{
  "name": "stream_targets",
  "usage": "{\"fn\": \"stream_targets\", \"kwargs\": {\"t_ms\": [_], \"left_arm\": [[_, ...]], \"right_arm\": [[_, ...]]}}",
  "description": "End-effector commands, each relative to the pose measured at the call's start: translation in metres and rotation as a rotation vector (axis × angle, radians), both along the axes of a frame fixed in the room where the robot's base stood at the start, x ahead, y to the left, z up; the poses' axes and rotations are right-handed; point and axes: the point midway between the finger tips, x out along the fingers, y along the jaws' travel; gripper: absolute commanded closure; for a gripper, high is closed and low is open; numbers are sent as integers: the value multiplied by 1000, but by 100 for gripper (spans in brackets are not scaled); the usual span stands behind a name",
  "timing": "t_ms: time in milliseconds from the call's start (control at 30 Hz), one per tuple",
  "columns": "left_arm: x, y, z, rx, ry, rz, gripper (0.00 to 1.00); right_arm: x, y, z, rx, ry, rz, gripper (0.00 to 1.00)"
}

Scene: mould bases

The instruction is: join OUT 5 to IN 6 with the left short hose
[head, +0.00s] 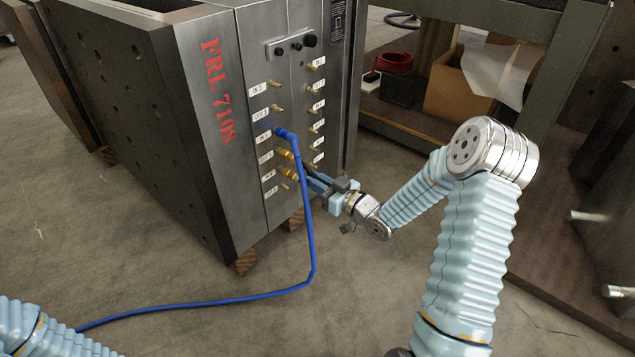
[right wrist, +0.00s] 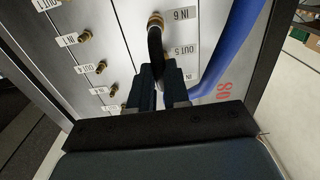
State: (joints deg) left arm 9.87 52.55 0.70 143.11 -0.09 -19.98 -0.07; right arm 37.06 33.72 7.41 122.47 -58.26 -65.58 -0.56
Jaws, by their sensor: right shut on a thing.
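The steel mould base (head: 205,130) stands at left, with two columns of brass ports. Its labels OUT 5 (right wrist: 187,50) and IN 6 (right wrist: 182,14) show in the right wrist view. The short black hose (right wrist: 154,45) has a brass end on the IN 6 port (right wrist: 156,20) and curves down to my right gripper (right wrist: 160,88). The fingers are shut on the hose. Brass fittings also show at OUT 5 (head: 285,155) and IN 6 (head: 290,175) in the head view. Whether the hose's other end is seated on OUT 5 is hidden. My left gripper is out of view.
A long blue hose (head: 311,230) is plugged in just above OUT 5, hangs close to my right gripper and runs left across the floor. A shelf bench (head: 400,130) with a cardboard box (head: 455,88) and red coil (head: 394,62) stands behind. The front floor is mostly clear.

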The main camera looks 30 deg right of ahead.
Motion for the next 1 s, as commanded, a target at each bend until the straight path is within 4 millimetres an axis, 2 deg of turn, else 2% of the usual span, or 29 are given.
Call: {"fn": "stream_targets", "kwargs": {"t_ms": [1000], "left_arm": [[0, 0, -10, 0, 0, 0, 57]], "right_arm": [[16, 7, 1, 1, -3, 0, 100]]}}
